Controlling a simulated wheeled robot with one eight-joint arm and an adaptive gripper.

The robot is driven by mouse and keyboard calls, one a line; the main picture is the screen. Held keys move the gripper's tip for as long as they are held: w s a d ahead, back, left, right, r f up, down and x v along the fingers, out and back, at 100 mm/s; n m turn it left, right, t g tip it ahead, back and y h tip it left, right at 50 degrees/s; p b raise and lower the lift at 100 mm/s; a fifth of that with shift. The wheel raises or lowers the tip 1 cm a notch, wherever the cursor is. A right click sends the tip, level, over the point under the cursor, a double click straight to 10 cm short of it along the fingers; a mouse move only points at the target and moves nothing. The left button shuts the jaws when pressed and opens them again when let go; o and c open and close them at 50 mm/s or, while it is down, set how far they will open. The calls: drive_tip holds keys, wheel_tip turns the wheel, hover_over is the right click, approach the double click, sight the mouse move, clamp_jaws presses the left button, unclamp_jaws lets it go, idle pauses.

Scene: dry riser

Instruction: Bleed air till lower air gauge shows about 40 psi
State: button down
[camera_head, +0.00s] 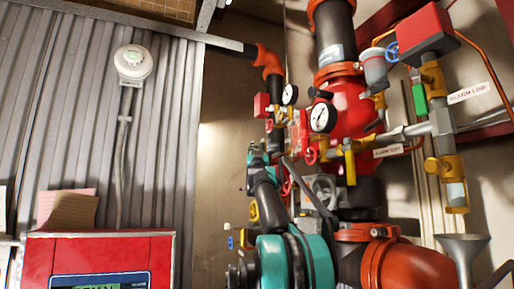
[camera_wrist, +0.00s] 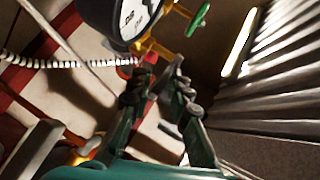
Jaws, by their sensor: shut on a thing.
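In the head view, a white-faced gauge (camera_head: 323,117) sits in front of the red valve body, and a smaller gauge (camera_head: 290,94) sits higher to its left. Their readings are too small to tell. In the wrist view, a gauge (camera_wrist: 124,18) is cut off at the top, with a brass fitting below it and a green valve handle (camera_wrist: 199,19) to its right. My gripper (camera_wrist: 160,72) is below this gauge, its fingers closed around a small part that appears to be a red valve handle (camera_wrist: 126,69), mostly hidden. In the head view my gripper (camera_head: 258,158) is left of the riser.
A red wheel handle (camera_head: 311,156), yellow levers and copper tubing crowd the riser. A red panel (camera_head: 100,255) with a display stands at lower left. A grey funnel (camera_head: 462,250) is at lower right. The corrugated wall (camera_head: 60,120) on the left leaves some free room.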

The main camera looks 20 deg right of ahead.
drive_tip(key=shift+r+n+g+y, duration=0.3)
drive_tip(key=shift+n+y, duration=0.3)
drive_tip(key=shift+y, duration=0.2)
drive_tip(key=shift+r+n+g+y, duration=0.2)
drive_tip(key=shift+n+g+y, duration=0.3)
drive_tip(key=shift+g+y, duration=0.2)
drive_tip(key=c, duration=1.5)
unclamp_jaws()
drive_tip(key=v, duration=1.2)
drive_tip(key=shift+a, duration=0.1)
